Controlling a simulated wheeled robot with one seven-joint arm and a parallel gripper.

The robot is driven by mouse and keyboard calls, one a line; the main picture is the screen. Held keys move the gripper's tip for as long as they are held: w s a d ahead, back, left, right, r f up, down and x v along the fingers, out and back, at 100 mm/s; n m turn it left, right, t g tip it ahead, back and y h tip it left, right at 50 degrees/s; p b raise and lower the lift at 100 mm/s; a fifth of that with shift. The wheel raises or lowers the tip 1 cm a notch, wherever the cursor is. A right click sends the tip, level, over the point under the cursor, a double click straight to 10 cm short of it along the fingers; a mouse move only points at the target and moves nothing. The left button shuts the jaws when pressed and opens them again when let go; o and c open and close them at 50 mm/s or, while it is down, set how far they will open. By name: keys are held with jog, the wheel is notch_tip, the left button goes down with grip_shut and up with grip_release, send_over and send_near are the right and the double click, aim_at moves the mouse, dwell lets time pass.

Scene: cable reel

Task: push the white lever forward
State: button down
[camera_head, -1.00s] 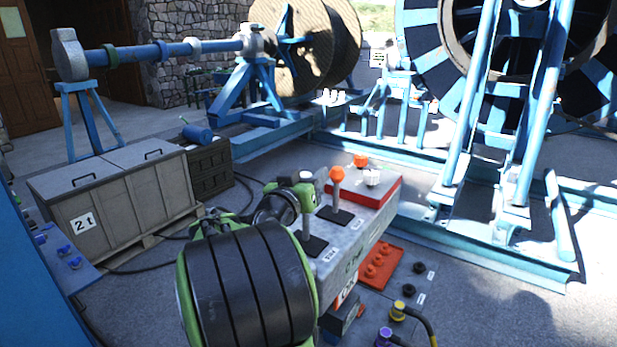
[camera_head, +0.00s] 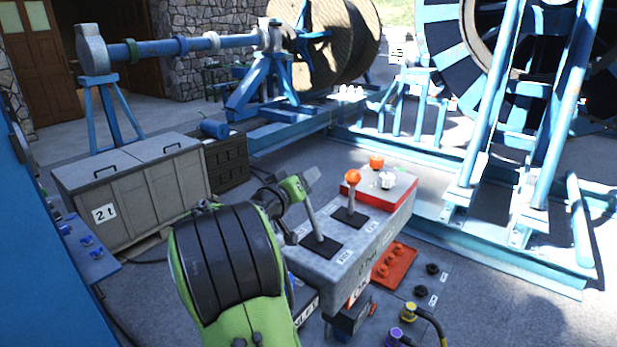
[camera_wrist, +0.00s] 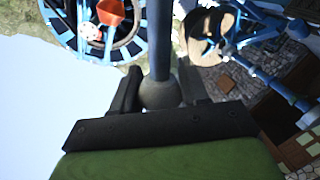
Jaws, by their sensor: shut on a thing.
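The white lever (camera_head: 313,224) rises from a black slot plate on the grey control box and leans to the left in the head view. My gripper (camera_head: 311,179) is at its top and hides the knob there. In the wrist view my gripper (camera_wrist: 160,93) has one dark finger on each side of the round knob (camera_wrist: 160,92), which looks grey in shadow. The lever's shaft runs up from the knob in that view. My gripper is shut on the lever's knob.
A lever with an orange knob (camera_head: 353,177) stands close to the right on the control box (camera_head: 345,258). Grey crates (camera_head: 140,195) stand left. Cables and plugs (camera_head: 408,312) lie near the box.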

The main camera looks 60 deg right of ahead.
jog(key=shift+r, duration=0.25)
jog(key=c, duration=0.6)
grip_release()
jog(key=shift+f, duration=0.1)
jog(key=shift+s+a+r+b, duration=0.15)
jog(key=shift+a+b, duration=0.35)
jog(key=shift+a, duration=2.15)
jog(key=shift+a+r+b, duration=0.3)
jog(key=shift+a+b, duration=0.25)
jog(key=shift+a, duration=2.1)
jog(key=shift+s+a+r+b, duration=0.15)
jog(key=shift+a+b, duration=0.35)
jog(key=shift+a, duration=2.15)
jog(key=shift+w, duration=0.1)
